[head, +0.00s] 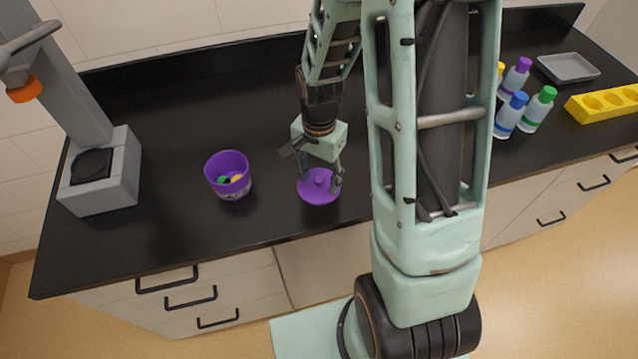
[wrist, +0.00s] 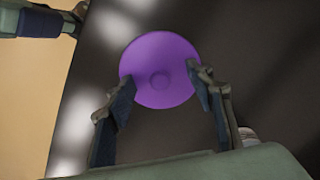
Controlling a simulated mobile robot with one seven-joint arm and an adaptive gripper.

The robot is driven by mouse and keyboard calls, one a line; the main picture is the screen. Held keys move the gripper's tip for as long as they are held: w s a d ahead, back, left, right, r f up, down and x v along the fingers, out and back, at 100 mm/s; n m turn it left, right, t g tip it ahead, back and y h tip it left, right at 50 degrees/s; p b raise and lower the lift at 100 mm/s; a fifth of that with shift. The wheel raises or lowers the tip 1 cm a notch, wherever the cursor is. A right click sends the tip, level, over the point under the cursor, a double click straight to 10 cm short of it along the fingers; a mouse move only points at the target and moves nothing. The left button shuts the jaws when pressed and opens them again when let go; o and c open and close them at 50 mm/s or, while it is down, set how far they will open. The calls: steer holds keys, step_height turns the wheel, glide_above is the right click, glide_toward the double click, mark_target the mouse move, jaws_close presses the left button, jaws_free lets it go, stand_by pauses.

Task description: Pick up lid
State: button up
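A round purple lid (head: 319,187) with a small central knob lies flat on the black counter, knob up. It also shows in the wrist view (wrist: 159,54), with its knob (wrist: 159,81) between and just beyond my fingertips. My gripper (head: 318,170) points down over the lid. In the wrist view my gripper (wrist: 160,88) is open, its two fingers spread on either side of the lid's near part, with nothing between the pads. I cannot tell whether the fingertips touch the lid.
A purple cup (head: 229,190) with small coloured things inside stands left of the lid. A grey device (head: 100,185) stands at the far left. Capped bottles (head: 508,116), a grey tray (head: 568,68) and a yellow rack (head: 605,104) are on the right. The black counter (head: 170,120) is clear behind the cup.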

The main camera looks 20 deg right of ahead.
steer(key=shift+s+f, duration=0.1)
steer(key=shift+f, duration=0.1)
jaws_close()
steer(key=shift+s, duration=0.1)
steer(key=shift+r, duration=0.1)
